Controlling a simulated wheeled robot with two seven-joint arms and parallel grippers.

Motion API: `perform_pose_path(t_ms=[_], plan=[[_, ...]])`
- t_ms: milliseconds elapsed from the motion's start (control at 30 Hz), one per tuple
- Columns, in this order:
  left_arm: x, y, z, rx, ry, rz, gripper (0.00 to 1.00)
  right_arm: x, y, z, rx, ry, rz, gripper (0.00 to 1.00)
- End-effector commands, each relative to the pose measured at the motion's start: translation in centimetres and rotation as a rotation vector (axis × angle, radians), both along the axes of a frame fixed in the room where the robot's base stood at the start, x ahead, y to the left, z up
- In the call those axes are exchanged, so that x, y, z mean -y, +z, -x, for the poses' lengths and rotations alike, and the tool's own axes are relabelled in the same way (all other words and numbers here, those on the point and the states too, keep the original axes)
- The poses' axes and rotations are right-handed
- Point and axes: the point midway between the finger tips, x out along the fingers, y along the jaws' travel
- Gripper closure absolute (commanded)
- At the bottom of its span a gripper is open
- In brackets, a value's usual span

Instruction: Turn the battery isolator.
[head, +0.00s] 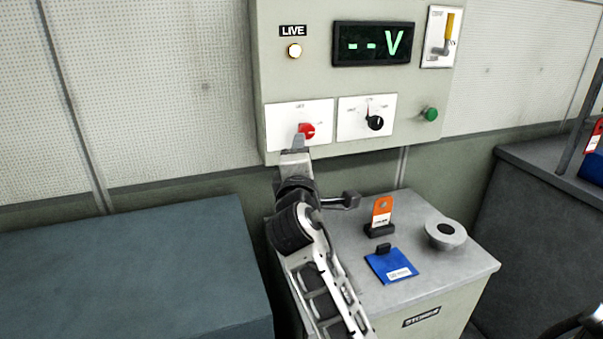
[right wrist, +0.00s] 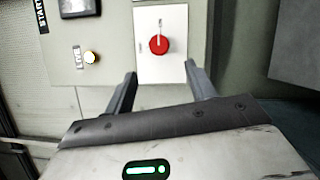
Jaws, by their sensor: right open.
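The battery isolator appears to be the red rotary knob (head: 308,131) on a white plate at the lower left of the grey panel. In the right wrist view the knob (right wrist: 159,45) shows face on, with a pale pointer line on it. My right gripper (head: 299,143) is just in front of and below the knob in the head view and hides part of its plate. In the right wrist view the right gripper (right wrist: 160,70) is open and empty, its fingers to either side of the knob's line, short of the knob. My left gripper is not in view.
Below stands a cabinet (head: 455,275) with an orange tag (head: 382,209), blue card (head: 391,266) and round grey part (head: 445,232).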

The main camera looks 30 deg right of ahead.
Motion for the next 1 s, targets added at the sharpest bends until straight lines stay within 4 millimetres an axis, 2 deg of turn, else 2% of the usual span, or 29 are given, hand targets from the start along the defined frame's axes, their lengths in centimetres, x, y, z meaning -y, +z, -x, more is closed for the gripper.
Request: perform_pose_path(t_ms=[100, 300, 867, 933, 1000], plan=[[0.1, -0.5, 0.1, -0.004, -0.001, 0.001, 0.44, -1.2, -0.4, 1.7, -0.001, 0.001, -0.003, 0.44], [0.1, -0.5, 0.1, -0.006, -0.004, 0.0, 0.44, -2.2, -0.3, 3.0, -0.001, 0.0, -0.002, 0.44], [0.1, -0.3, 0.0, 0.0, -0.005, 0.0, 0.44, -2.2, -0.3, 3.2, -0.001, 0.0, -0.003, 0.44], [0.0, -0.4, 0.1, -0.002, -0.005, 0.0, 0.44, -2.2, -1.1, 3.4, -0.006, 0.005, -0.034, 0.44], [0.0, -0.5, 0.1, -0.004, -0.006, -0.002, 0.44, -2.2, -3.0, 4.1, -0.021, 0.014, -0.115, 0.44]])
